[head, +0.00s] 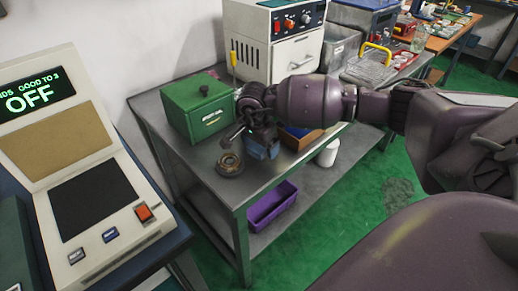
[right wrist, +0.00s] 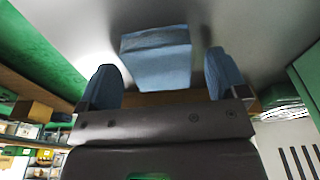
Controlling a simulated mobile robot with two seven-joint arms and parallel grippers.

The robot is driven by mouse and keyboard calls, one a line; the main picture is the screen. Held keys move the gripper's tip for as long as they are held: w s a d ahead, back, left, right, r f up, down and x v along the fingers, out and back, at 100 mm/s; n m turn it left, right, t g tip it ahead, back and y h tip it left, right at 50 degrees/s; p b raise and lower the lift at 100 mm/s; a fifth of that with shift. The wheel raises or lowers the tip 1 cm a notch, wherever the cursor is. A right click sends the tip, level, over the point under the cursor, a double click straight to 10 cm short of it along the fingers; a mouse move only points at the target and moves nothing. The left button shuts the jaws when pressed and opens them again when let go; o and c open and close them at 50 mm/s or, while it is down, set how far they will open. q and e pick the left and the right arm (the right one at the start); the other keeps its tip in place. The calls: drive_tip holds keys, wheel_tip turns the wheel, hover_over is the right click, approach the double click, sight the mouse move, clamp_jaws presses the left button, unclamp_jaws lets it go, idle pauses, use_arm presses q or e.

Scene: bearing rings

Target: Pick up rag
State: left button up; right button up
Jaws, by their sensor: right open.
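The rag is a folded blue cloth (right wrist: 156,58) on the grey metal bench top, seen in the right wrist view between my two fingers, a little beyond their tips. In the head view a blue patch that looks like the rag (head: 262,150) shows just below my right gripper (head: 249,134), partly hidden by it. My right gripper is open in the right wrist view (right wrist: 163,82), with a blue-grey finger on each side of the rag and gaps between. Whether either finger touches it is not clear. My left gripper is not in view.
A green box (head: 197,105) stands close behind my right gripper. A bearing ring (head: 229,165) lies near the bench's front edge. A wooden tray (head: 303,139) with something blue sits to the right. A purple bin (head: 270,203) is on the lower shelf.

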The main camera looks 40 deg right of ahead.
drive_tip(key=shift+f, duration=0.1)
drive_tip(key=c, duration=1)
wheel_tip(320, 180, up, 20)
drive_tip(key=p, duration=0.2)
drive_tip(key=shift+p, duration=0.3)
